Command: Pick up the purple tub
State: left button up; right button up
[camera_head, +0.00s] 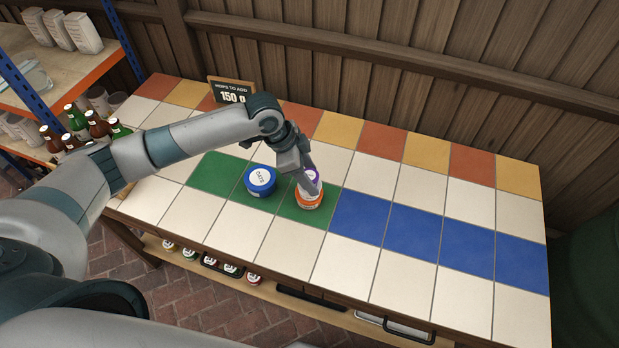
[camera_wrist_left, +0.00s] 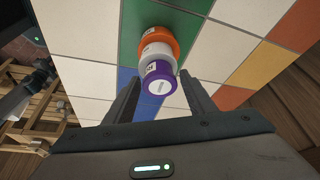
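The purple tub (camera_head: 312,174) is on top of a stack on a green tile. In the left wrist view the purple tub (camera_wrist_left: 158,84) is nearest the camera, with a white tub (camera_wrist_left: 156,50) and an orange tub (camera_wrist_left: 153,36) below it. The orange tub (camera_head: 307,201) also shows at the stack's base in the head view. My left gripper (camera_head: 311,182) is at the stack and partly hides it. In the wrist view my left gripper (camera_wrist_left: 160,82) is open, with its fingers on either side of the purple tub and slim gaps visible. My right gripper is out of view.
A blue tub marked OATS (camera_head: 260,181) stands close by, left of the stack. A sign reading 150 g (camera_head: 232,92) stands at the table's back edge. The blue tiles (camera_head: 410,231) at right are clear.

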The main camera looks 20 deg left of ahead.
aim_at(315, 174)
pick_arm(q)
jog(key=c, duration=0.7)
jog(key=shift+r, duration=0.15)
jog(key=shift+r+b, duration=0.35)
jog(key=shift+r, duration=0.2)
notch_tip(315, 174, up, 2)
jog(key=shift+w+r+b, duration=0.1)
jog(key=shift+r+b, duration=0.05)
jog(key=shift+b, duration=0.35)
jog(key=s+d+r, duration=0.2)
jog(key=s, duration=0.1)
jog(key=s+d+r+b, duration=0.1)
jog(key=s+d+r, duration=0.1)
jog(key=s+r, duration=0.1)
jog(key=s+d+r+b, duration=0.1)
jog(key=s+d+r, duration=0.1)
jog(key=s, duration=0.2)
jog(key=shift+s+r, duration=0.1)
jog(key=shift+r, duration=0.1)
